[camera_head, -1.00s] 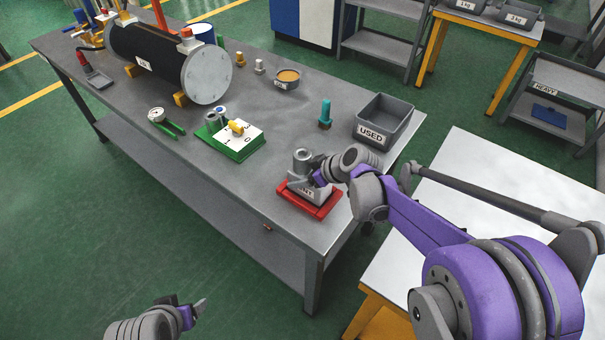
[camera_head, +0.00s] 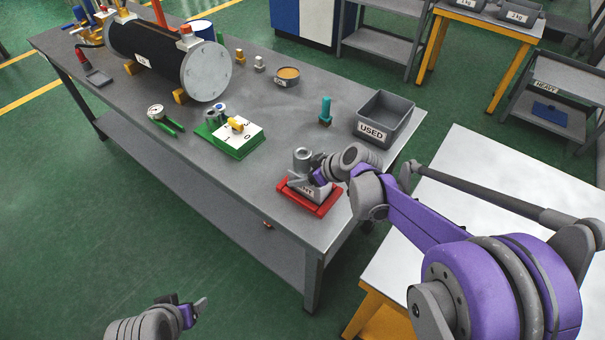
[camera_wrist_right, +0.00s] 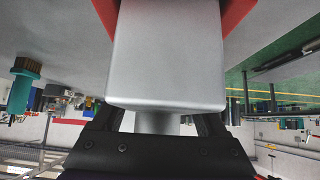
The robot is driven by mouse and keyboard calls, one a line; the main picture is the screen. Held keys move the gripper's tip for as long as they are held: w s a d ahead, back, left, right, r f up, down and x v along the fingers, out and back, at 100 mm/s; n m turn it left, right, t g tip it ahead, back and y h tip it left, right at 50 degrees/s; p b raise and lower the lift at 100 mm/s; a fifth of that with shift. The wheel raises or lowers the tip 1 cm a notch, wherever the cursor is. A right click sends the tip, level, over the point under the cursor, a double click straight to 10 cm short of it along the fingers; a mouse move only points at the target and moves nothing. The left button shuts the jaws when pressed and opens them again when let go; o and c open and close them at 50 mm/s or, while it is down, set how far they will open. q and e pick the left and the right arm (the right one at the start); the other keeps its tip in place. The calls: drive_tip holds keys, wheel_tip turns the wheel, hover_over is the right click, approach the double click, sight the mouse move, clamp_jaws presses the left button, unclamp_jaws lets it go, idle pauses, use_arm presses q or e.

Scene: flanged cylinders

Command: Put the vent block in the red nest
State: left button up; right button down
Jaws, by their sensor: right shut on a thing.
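The vent block (camera_head: 302,161) is a grey block with a round neck on top and a partly hidden white label. It stands upright within the outline of the red nest (camera_head: 322,211), near the front edge of the workbench. The block also fills the middle of the right wrist view (camera_wrist_right: 165,55), with red nest edges (camera_wrist_right: 240,12) beside it. I cannot tell whether it rests fully on the nest floor. My right gripper (camera_head: 313,177) is shut on the block's neck. My left gripper (camera_head: 188,309) is low at the bottom, away from the bench; its opening is unclear.
A grey bin marked USED (camera_head: 385,118) stands behind the nest. A black flanged cylinder (camera_head: 160,58) lies at the far left. Bare bench lies left of the nest.

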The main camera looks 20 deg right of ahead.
drive_tip(key=shift+f, duration=0.3)
unclamp_jaws()
drive_tip(key=shift+r, duration=0.1)
drive_tip(key=v, duration=1)
drive_tip(key=shift+s+d+r+p, duration=0.1)
drive_tip(key=shift+s+r+p, duration=0.15)
drive_tip(key=shift+p, duration=0.05)
drive_tip(key=s+a+f+m+h, duration=0.1)
drive_tip(key=s+f+m+h, duration=0.1)
drive_tip(key=s, duration=0.8)
drive_tip(key=s+f+m+g+h, duration=0.1)
drive_tip(key=s+f+m+h, duration=0.2)
drive_tip(key=s, duration=0.8)
drive_tip(key=f+m, duration=0.1)
drive_tip(key=m, duration=0.1)
drive_tip(key=shift+a+m+g+h+p, duration=0.3)
drive_tip(key=shift+a+p, duration=0.05)
drive_tip(key=shift+a, duration=0.05)
